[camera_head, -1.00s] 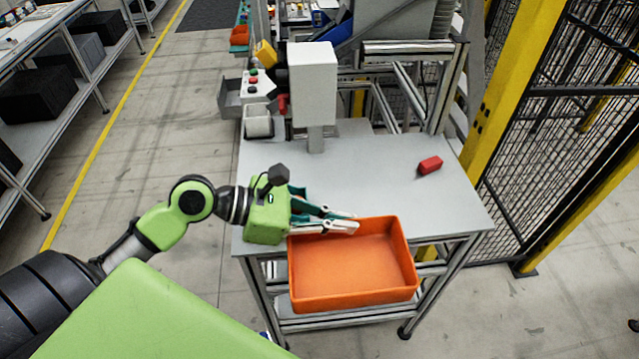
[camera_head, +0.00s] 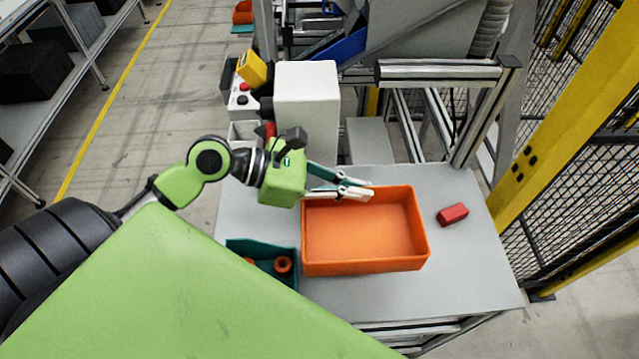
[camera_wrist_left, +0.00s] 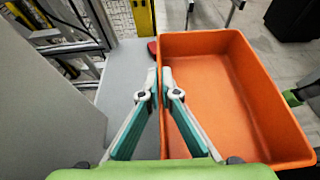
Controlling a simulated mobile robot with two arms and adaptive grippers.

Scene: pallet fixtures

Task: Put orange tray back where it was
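The orange tray (camera_head: 365,265) is a shallow open box, empty and about level, over the grey tabletop (camera_head: 455,275). My left gripper (camera_head: 368,191) is at its far wall in the head view. In the left wrist view the two fingertips (camera_wrist_left: 160,80) are closed on either side of the tray's long wall, and the tray (camera_wrist_left: 205,45) extends to the right of them. I cannot tell whether the tray's bottom touches the table. My right gripper shows in neither view.
A red block (camera_head: 453,214) lies on the table right of the tray. A teal bin (camera_head: 240,246) with orange parts is at the tray's left. A white box-shaped unit (camera_head: 307,95) stands behind. Yellow posts and mesh fence (camera_head: 520,165) bound the right side.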

